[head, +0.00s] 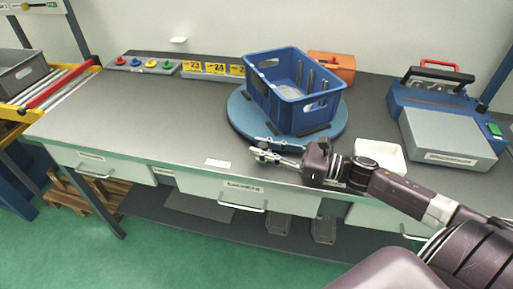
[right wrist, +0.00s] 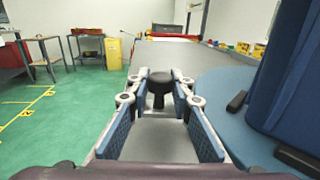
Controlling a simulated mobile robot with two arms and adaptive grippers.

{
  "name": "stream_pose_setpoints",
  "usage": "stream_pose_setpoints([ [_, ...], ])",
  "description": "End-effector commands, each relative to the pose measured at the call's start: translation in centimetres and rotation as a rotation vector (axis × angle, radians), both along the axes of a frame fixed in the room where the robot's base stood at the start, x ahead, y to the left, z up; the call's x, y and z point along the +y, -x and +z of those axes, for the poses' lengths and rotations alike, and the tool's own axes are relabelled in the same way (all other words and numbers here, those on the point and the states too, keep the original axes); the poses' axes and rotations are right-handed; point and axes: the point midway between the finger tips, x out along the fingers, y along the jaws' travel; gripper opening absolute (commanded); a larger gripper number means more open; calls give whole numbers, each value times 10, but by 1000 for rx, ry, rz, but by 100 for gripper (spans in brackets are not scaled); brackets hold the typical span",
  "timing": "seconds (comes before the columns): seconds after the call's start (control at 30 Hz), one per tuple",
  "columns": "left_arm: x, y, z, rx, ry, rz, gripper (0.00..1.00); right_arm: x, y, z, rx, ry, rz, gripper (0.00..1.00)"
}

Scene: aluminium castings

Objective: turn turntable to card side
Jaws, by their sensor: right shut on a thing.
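The turntable (head: 242,118) is a round blue disc on the grey bench, also at the right of the right wrist view (right wrist: 218,100). A blue crate (head: 290,110) stands on it, with grey upright parts inside. Black blocks on the disc sit against the crate's base. My right gripper (head: 259,148) is at the disc's front edge, over the bench front. In the right wrist view its fingers (right wrist: 161,85) are shut on a black knob (right wrist: 160,90) between their tips. I see no card on the crate faces in view. My left gripper is not in view.
A blue machine with a grey lid (head: 450,138) stands further right. An orange box (head: 335,66) is behind the crate. Coloured buttons (head: 151,64) and yellow number plates (head: 214,68) line the back. The bench's left part is clear.

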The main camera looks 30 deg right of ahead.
Motion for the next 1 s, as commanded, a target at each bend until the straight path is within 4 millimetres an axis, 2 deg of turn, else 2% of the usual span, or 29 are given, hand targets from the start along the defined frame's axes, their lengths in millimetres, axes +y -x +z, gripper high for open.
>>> stream_pose_setpoints([
  [0.43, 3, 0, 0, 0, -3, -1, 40, -2, 1, 0, -1, 2, 2, 0],
  [0.47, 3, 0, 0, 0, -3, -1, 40, -2, 1, 0, -1, 2, 2, 21],
  [0.6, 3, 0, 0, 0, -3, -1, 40, -2, 1, 0, -1, 2, 2, 36],
  [0.87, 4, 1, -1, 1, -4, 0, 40, -2, 1, 0, -1, 2, 2, 39],
  [1.0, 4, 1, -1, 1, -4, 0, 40, -2, 1, 8, -2, 2, 2, 39],
])
